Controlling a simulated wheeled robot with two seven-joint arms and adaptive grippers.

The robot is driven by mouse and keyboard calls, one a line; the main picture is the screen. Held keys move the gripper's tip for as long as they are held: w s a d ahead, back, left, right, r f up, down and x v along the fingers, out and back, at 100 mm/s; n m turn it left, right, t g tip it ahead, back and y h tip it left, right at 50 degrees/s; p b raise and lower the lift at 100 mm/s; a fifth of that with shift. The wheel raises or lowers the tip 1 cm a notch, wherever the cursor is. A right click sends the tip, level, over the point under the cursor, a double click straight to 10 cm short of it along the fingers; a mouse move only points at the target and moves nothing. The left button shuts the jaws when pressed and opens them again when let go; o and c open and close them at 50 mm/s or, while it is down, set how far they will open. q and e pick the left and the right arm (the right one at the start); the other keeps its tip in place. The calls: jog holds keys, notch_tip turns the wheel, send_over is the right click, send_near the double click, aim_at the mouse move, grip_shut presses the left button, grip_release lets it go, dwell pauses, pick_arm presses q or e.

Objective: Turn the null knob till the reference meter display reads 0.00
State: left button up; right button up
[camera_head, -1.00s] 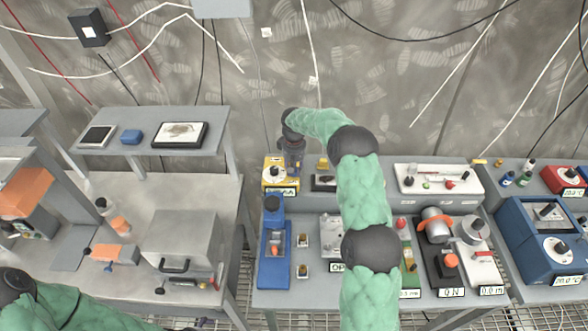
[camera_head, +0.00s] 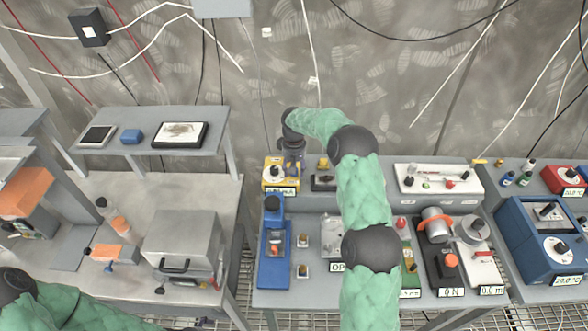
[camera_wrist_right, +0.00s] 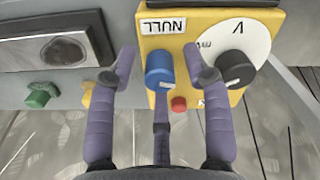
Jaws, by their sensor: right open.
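The yellow reference meter (camera_head: 270,183) stands at the left end of the grey bench riser, with a small display (camera_head: 281,191) on its front too small to read. In the wrist view its yellow panel (camera_wrist_right: 205,17) appears upside down, with a NULL label (camera_wrist_right: 165,26) beside the blue null knob (camera_wrist_right: 160,70). My right gripper (camera_wrist_right: 160,62) is open, its fingers on either side of the blue knob; contact is unclear. It also shows in the head view (camera_head: 291,150), above the meter. My left gripper is out of view; only part of that arm shows.
A black knob (camera_wrist_right: 235,68) on a white dial sits close to my right finger, and a red button (camera_wrist_right: 179,104) is near the blue knob. A dark device (camera_head: 323,182) stands just right of the meter. A blue instrument (camera_head: 274,245) stands in front.

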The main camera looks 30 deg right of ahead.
jog(key=shift+r, duration=0.1)
notch_tip(320, 180, up, 12)
dwell(0.5)
dwell(0.4)
